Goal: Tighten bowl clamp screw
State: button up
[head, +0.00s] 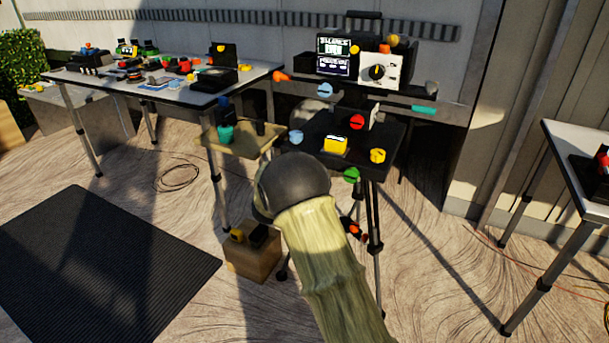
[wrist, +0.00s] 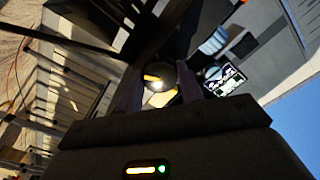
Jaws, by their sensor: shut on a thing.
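In the wrist view, my gripper (wrist: 156,92) has one dark finger on each side of a round dark knob with a yellow bar (wrist: 155,77) and a bright glint. The jaws are closed on this knob. I cannot tell for sure that it is the bowl clamp screw. In the head view, my gripper is hidden behind my arm's dark round joint and pale sleeve. The tripod cart (head: 398,132) stands just beyond, with its dark platform and black legs. A green knob (head: 350,174) and a yellow knob (head: 377,155) show at its front edge.
A cluttered table (head: 255,73) stands left, another table (head: 580,150) right. A wooden box (head: 252,262) is on the floor. The dark mat (head: 105,270) is clear.

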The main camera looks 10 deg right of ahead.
jog(key=shift+f+m+b, duration=0.2)
jog(key=shift+m+b, duration=0.9)
jog(key=shift+m, duration=0.3)
jog(key=o, duration=1)
jog(key=shift+r, duration=0.15)
jog(key=shift+s, duration=0.1)
jog(key=p+v, duration=0.2)
jog(key=v, duration=1.5)
jog(key=shift+s+a, duration=0.1)
